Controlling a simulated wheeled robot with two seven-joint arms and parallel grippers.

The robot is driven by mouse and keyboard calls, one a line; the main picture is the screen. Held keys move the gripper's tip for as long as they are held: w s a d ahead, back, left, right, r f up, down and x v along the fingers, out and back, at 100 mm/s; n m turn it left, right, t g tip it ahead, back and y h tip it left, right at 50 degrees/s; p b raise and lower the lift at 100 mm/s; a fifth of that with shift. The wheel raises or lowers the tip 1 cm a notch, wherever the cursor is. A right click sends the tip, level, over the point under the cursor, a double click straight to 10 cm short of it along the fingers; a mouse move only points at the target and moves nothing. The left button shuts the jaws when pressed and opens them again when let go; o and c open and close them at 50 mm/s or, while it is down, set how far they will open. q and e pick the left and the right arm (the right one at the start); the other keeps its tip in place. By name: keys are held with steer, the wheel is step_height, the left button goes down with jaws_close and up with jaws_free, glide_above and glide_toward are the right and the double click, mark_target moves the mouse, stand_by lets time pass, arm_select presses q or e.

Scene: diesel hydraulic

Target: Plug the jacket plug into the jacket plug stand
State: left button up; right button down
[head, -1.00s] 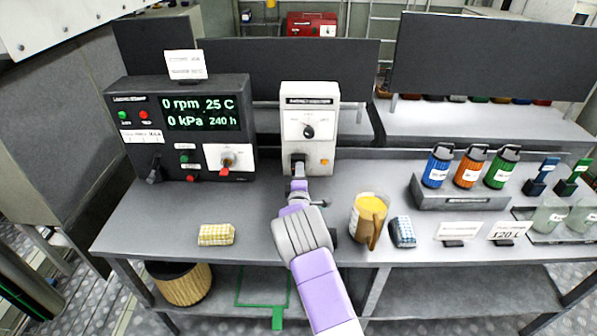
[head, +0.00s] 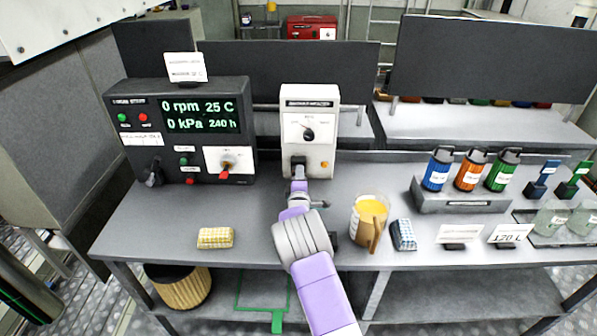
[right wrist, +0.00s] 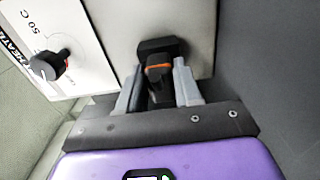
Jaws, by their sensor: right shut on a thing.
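My right gripper (head: 298,183) reaches forward to the low front of a white heater box (head: 310,108) on the bench. In the right wrist view its two grey fingers (right wrist: 158,88) are shut on the jacket plug (right wrist: 158,72), a dark piece with an orange band. Straight ahead of the plug is a black block (right wrist: 160,46) on the pale panel, which looks like the jacket plug stand. The plug lines up with the block and seems to meet it; I cannot tell how deep it sits. In the head view the gripper hides the plug. My left gripper is not in view.
A black control unit (head: 180,130) stands left of the heater. A jug of yellow liquid (head: 368,215) and a blue checked cloth (head: 403,234) lie close right of my right arm. A yellow checked cloth (head: 215,238) is to the left. Coloured bottles (head: 470,168) stand farther right.

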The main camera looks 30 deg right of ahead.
steer(key=shift+s+a+f, duration=0.1)
steer(key=shift+p+v, duration=0.3)
steer(key=shift+v, duration=1.3)
steer(key=shift+s, duration=0.1)
steer(key=shift+p+v, duration=0.35)
steer(key=shift+v, duration=1.65)
